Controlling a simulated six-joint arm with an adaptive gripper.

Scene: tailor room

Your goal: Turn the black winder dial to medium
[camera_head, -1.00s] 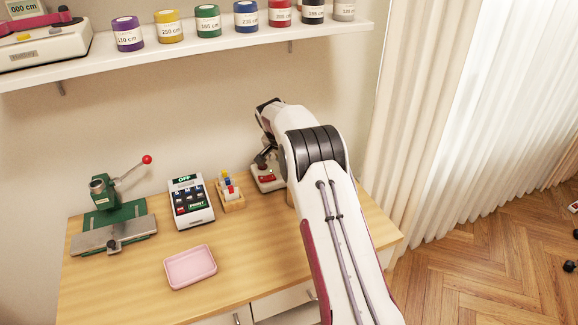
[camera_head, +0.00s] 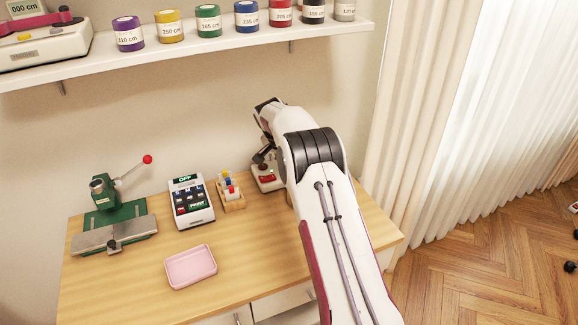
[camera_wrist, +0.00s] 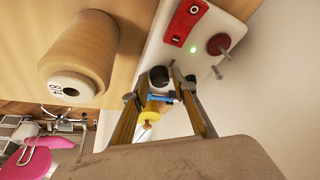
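The winder is a pale machine with a red panel; in the head view its base (camera_head: 268,181) stands at the back of the table, partly behind my arm. In the wrist view its pale body (camera_wrist: 221,28) shows a lit green light. The black dial (camera_wrist: 158,76) is a small round knob on it, near the tips of my gripper (camera_wrist: 160,86). The fingers are apart, one tip on each side of the dial in the picture; I cannot tell whether they touch it. The dial's setting is not readable. In the head view my arm hides much of the winder.
A large tan thread cone (camera_wrist: 85,52) stands close to the gripper in the wrist view. A shelf (camera_head: 200,48) runs above.

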